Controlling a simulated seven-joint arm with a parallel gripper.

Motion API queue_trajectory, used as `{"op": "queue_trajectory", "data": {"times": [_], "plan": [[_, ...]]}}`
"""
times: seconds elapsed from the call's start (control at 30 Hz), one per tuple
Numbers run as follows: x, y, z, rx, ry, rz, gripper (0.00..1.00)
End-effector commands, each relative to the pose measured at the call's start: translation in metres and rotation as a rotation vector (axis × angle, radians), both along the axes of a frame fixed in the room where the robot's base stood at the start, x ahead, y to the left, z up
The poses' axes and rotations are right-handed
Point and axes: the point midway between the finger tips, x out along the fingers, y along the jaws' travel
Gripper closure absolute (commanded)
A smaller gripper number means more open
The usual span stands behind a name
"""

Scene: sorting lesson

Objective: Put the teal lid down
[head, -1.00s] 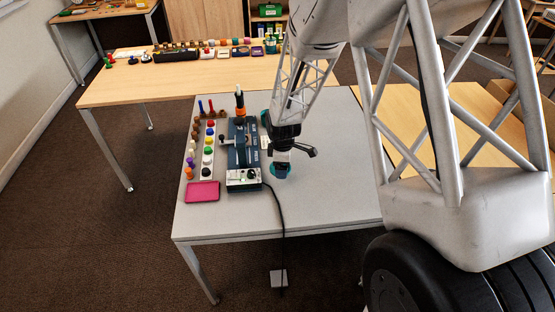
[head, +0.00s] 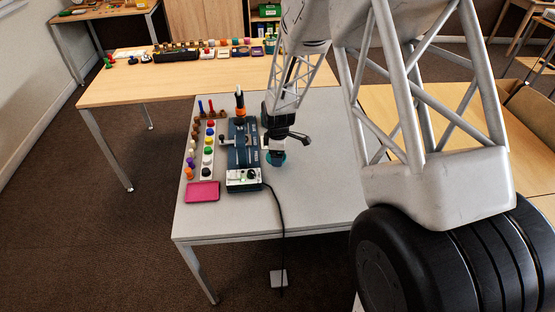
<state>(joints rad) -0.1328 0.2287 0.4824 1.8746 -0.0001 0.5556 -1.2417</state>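My gripper (head: 276,150) points down over the grey table, just right of the blue-grey device. The teal lid (head: 277,160) shows as a small teal rim directly under and around the fingertips, and it has travelled with them, so my gripper appears shut on it. The fingers hide most of the lid. I cannot tell whether the lid touches the table or hangs a little above it.
The blue-grey device (head: 242,150) with a cable stands left of my gripper. A magenta tray (head: 203,191) and a strip of coloured knobs (head: 208,150) lie further left. The grey table (head: 320,190) is clear to the right and front.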

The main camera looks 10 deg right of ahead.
Motion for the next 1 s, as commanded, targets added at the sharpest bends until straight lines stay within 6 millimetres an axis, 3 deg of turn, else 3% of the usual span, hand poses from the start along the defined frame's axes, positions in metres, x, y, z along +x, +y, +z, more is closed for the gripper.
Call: {"op": "queue_trajectory", "data": {"times": [0.4, 0.87, 0.9, 1.0], "plan": [[0.005, 0.001, -0.034, 0.000, 0.001, 0.000, 0.41], [0.005, 0.001, -0.038, 0.000, 0.001, 0.000, 0.41], [0.005, 0.001, -0.039, 0.000, 0.000, 0.000, 0.18], [0.005, 0.001, -0.038, 0.000, 0.000, 0.000, 0.03]]}}
